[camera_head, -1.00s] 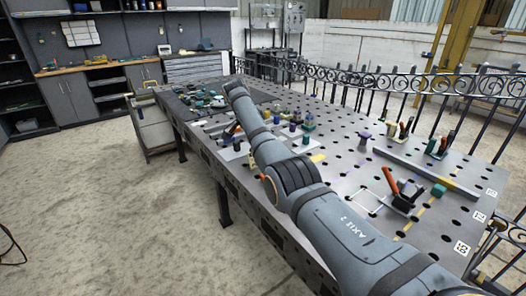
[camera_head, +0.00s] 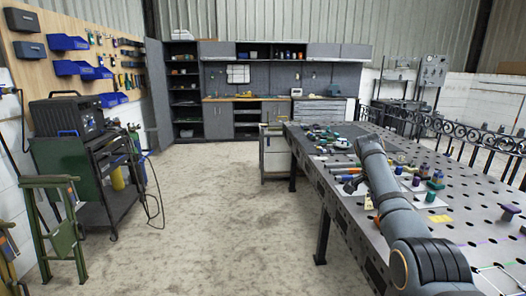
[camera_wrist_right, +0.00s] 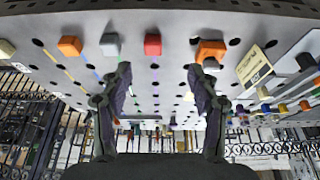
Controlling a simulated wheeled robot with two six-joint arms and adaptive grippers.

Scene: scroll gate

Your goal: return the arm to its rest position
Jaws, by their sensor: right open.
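My right arm (camera_head: 400,215) comes in from the lower right of the head view and reaches out over the perforated metal table (camera_head: 335,205). My right gripper (camera_wrist_right: 158,78) is open in the right wrist view, with nothing between its two dark fingers. Its fingers lie across the view of the holed table top, apart from the small blocks there. In the head view I cannot make out its fingers clearly. My left arm and left gripper are in no view.
The wrist view shows an orange block (camera_wrist_right: 70,46), a grey block (camera_wrist_right: 110,45) and a red block (camera_wrist_right: 153,45). Small coloured parts (camera_head: 430,182) stand beside my arm. A black fence (camera_head: 470,140) borders the table. A welding cart (camera_head: 85,165) stands left; the floor (camera_head: 215,220) between is clear.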

